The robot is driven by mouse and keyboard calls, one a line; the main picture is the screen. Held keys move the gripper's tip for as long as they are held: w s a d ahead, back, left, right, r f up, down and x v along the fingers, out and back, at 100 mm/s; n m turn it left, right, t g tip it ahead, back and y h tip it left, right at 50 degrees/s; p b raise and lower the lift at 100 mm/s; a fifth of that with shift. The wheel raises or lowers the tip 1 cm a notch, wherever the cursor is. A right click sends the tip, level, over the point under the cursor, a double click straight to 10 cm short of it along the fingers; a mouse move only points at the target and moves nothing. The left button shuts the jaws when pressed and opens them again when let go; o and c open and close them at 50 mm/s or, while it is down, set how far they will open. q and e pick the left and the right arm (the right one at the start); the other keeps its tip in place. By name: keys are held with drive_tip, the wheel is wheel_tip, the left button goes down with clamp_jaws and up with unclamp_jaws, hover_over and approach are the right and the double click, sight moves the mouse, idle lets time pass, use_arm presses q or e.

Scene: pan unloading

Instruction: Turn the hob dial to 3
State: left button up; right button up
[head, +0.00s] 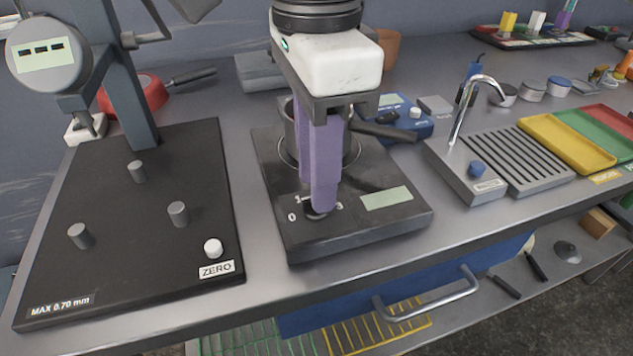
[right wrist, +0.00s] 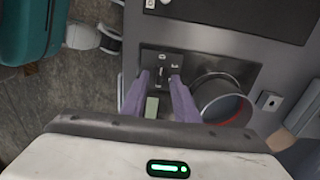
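The hob (head: 285,222) is a dark plate with a steel pot (head: 290,125) on its ring. Its dial (head: 318,213) is at the front, with the marks 0, 1 and 3 visible around it. The dial also shows in the right wrist view (right wrist: 160,74). My right gripper (head: 316,195) points down over the dial with its purple fingers. In the right wrist view the fingers (right wrist: 159,80) are apart, one on each side of the dial, with a gap visible. The fingers partly hide the dial in the head view, and its setting is unclear. My left gripper is not in view.
A black plate with pegs and a ZERO button (head: 212,248) stands left of the hob. A black pot handle (head: 385,132) sticks out right of my fingers. A sink unit with a tap (head: 468,180) and coloured trays (head: 565,140) are at right. A drawer handle (head: 430,300) is below.

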drive_tip(key=shift+f, duration=0.9)
clamp_jaws()
